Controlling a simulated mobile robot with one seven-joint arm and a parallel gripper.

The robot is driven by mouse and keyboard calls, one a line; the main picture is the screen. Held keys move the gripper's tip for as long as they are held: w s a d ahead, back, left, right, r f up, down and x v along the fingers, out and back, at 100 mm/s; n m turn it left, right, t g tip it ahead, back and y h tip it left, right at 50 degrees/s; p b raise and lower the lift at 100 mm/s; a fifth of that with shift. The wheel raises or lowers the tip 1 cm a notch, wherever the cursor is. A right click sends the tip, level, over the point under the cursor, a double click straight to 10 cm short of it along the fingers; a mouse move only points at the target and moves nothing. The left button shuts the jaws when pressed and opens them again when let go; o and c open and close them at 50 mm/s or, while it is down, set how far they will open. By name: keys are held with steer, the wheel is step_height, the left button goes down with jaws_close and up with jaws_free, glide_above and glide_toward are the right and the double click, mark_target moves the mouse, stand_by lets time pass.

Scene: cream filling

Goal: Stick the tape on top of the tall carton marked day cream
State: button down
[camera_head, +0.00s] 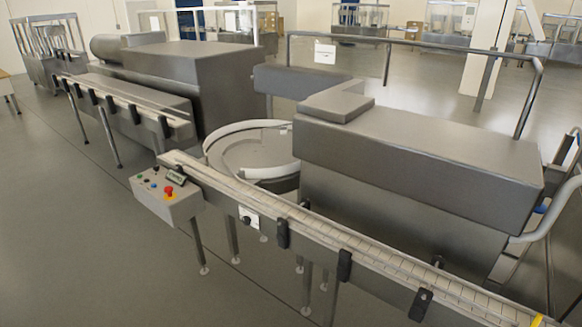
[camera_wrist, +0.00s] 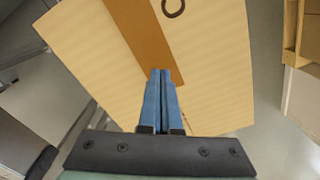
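In the wrist view a large tan carton (camera_wrist: 75,50) fills most of the picture, its face turned at an angle. A brown strip of tape (camera_wrist: 140,28) runs across it from the top edge toward my fingertips. My gripper (camera_wrist: 160,72) has its blue fingers together, over the lower end of the strip. I cannot tell whether the fingers touch the strip or pinch its end. A dark ring-shaped mark shows near the top of the carton; no words can be read. Neither carton, tape nor gripper can be made out in the head view.
In the head view a long conveyor (camera_head: 330,235) runs diagonally past a round turntable (camera_head: 255,150) and grey machine housings (camera_head: 420,160). A control box (camera_head: 167,195) with a red button stands beside it. Open floor (camera_head: 90,240) lies at left. More cartons (camera_wrist: 308,40) show at right in the wrist view.

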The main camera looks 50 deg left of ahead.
steer(key=shift+f+b, duration=0.6)
steer(key=shift+f, duration=0.25)
stand_by(0.6)
step_height(320, 180, up, 6)
steer(key=p, duration=0.6)
steer(key=shift+r+p, duration=0.1)
steer(key=shift+p, duration=0.25)
steer(key=shift+w, duration=0.1)
